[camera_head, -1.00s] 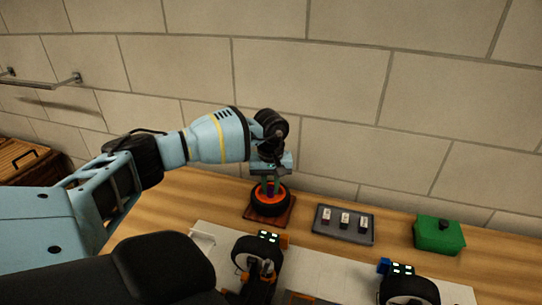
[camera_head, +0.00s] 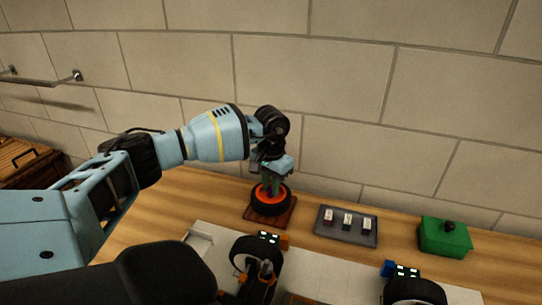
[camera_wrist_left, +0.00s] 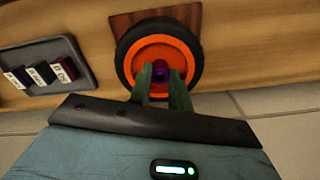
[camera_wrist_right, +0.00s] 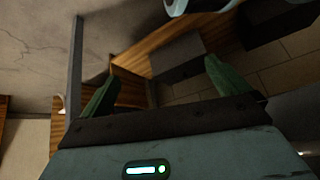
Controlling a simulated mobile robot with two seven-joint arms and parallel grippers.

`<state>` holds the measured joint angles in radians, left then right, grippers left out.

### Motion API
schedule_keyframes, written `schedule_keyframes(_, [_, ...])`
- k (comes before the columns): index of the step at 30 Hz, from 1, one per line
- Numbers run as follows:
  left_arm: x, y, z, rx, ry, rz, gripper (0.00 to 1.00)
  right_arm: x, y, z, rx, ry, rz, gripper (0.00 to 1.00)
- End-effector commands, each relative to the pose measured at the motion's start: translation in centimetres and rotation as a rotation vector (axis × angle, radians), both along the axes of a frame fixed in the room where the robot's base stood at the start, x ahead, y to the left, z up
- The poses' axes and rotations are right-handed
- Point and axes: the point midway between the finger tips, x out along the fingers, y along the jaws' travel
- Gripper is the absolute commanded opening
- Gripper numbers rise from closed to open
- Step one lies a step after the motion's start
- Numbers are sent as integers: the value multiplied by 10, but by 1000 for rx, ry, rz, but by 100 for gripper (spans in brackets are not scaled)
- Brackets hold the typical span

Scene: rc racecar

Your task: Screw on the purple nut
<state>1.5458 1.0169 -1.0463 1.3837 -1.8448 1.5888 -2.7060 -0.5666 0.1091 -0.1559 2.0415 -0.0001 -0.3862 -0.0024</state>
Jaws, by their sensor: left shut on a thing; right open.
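The purple nut (camera_wrist_left: 160,73) shows in the left wrist view at the centre of an orange wheel hub (camera_wrist_left: 150,49) with a black tyre (camera_wrist_left: 126,61). The wheel (camera_head: 270,205) lies flat on a brown wooden base (camera_head: 284,217) on the table. My left gripper (camera_wrist_left: 160,72) points down over the hub, its green fingers shut around the purple nut. In the head view my left gripper (camera_head: 271,186) hides most of the nut. My right gripper (camera_wrist_right: 158,78) is open and empty in the right wrist view, away from the wheel; it is not seen in the head view.
A grey tray (camera_head: 340,237) with several small labelled blocks lies right of the wheel. A green box (camera_head: 444,238) with a dark knob stands further right. Car parts with black tyres (camera_head: 262,256) rest on a light mat (camera_head: 310,267) in front. A wall is behind.

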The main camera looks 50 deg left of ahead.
Motion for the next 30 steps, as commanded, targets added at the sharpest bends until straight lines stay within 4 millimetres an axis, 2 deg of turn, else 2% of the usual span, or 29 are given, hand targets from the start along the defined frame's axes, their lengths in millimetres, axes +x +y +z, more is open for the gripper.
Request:
schedule_keyframes(8, [4,0,0,2,-16,-42,0,1,0,0,0,-1,1,100])
schedule_keyframes(9, [4,0,0,2,-16,-41,22,1,0,0,0,-2,1,100])
schedule_keyframes(15, [3,0,0,0,-11,-41,44,1,0,0,0,-3,1,100])
schedule_keyframes(26, [1,0,0,0,-7,-41,44,2,0,1,0,-4,1,100])
schedule_keyframes(27, [1,0,0,0,-7,-41,37,2,0,1,0,-4,1,100])
schedule_keyframes(30, [1,0,0,0,-6,-41,36,2,0,1,0,-4,1,100])
